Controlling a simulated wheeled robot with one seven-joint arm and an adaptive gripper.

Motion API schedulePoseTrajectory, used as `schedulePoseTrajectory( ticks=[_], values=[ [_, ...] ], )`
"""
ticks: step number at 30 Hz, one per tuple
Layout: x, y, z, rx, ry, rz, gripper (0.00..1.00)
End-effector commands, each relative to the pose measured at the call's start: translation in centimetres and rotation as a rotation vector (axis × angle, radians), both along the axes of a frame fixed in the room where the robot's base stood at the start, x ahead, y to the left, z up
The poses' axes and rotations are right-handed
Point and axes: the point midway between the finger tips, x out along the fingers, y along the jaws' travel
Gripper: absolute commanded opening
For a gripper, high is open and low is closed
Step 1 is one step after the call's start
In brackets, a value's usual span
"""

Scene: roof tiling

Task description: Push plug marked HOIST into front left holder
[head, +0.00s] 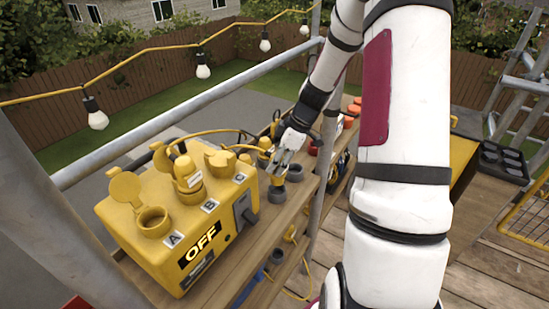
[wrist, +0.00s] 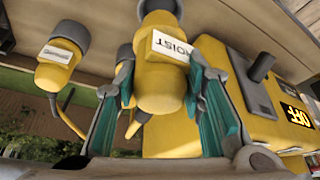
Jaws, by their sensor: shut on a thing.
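The plug marked HOIST (wrist: 160,85) is yellow with a white label. It sits between the teal-padded fingers of my gripper (wrist: 165,110), which is shut on it. In the wrist view, which looks upside down, a grey ring (wrist: 160,8) meets the plug's far end; how deep the plug sits in it I cannot tell. In the head view my gripper (head: 281,172) is right above grey round holders, one nearer (head: 277,193) and one to its right (head: 295,172). My fingers mostly hide the plug there. Which holder the plug lines up with is unclear.
A yellow box (head: 150,240) reading OFF, with sockets A, B and C, stands left of the holders. A labelled yellow plug (head: 187,174) is in socket B. Another labelled plug (wrist: 57,65) stands beside mine in the wrist view. A scaffold post (head: 325,145) is close right.

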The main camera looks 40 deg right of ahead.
Motion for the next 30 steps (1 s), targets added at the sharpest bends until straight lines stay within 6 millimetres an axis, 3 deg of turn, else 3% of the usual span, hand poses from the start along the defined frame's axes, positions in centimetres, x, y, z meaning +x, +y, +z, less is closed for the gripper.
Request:
schedulePoseTrajectory(
  ticks=[13,30],
  values=[
    [0.1,0.0,-4.2,0.0,0.0,-0.001,0.03],
    [0.0,0.0,-4.8,0.0,0.0,0.0,0.03]
  ],
)
